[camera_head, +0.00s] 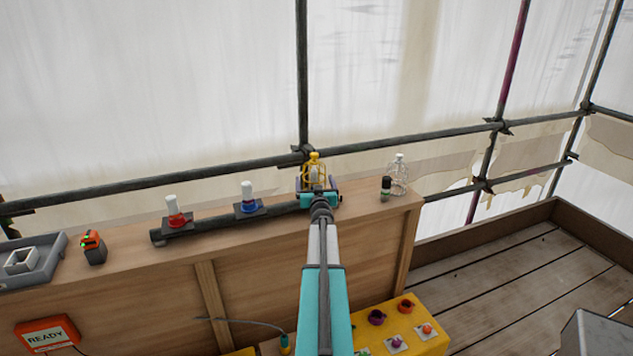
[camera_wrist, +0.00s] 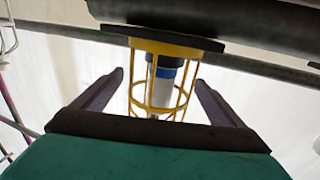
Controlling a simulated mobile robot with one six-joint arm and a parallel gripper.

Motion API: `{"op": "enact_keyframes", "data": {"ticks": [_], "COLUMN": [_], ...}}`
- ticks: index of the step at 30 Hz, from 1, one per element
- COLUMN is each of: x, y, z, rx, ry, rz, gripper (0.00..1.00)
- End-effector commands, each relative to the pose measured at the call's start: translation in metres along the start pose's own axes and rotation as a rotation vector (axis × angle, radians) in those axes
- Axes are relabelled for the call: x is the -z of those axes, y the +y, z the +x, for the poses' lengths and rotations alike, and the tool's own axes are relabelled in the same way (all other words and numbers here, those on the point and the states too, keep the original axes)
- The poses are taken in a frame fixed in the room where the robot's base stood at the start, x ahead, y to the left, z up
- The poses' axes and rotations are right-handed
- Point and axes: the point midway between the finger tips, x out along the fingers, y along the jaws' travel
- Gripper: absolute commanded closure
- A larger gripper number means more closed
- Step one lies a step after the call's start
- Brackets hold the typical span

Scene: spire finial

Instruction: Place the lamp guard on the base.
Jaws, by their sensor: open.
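The yellow wire lamp guard (camera_head: 314,160) stands upright at the bar's right end in the head view. The wrist view looks upside down; there the guard (camera_wrist: 178,48) surrounds a white and blue lamp (camera_wrist: 162,92). Its yellow rim is against or very close to a dark flat base plate (camera_wrist: 112,31); full seating is unclear. My gripper (camera_wrist: 160,80) is open, with one dark finger on each side of the guard and visible gaps to both. In the head view my gripper (camera_head: 320,197) hides the guard's lower part.
Red (camera_head: 176,212) and blue-banded (camera_head: 248,198) lamps stand left along the bar. A dark bottle-like item (camera_head: 386,188) and a white wire cage (camera_head: 398,176) stand to the right. Scaffold pipes (camera_head: 400,142) run close behind. A grey tray (camera_head: 30,262) is far left.

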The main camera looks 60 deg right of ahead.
Motion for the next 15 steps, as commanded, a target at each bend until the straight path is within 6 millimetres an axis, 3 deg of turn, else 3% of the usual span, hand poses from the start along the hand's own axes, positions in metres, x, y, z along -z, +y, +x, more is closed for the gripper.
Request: {"op": "enact_keyframes", "data": {"ticks": [15], "x": [0.000], "y": [0.000], "z": [-0.046], "rx": [0.000], "ry": [0.000], "rz": [-0.001], "gripper": [0.08]}}
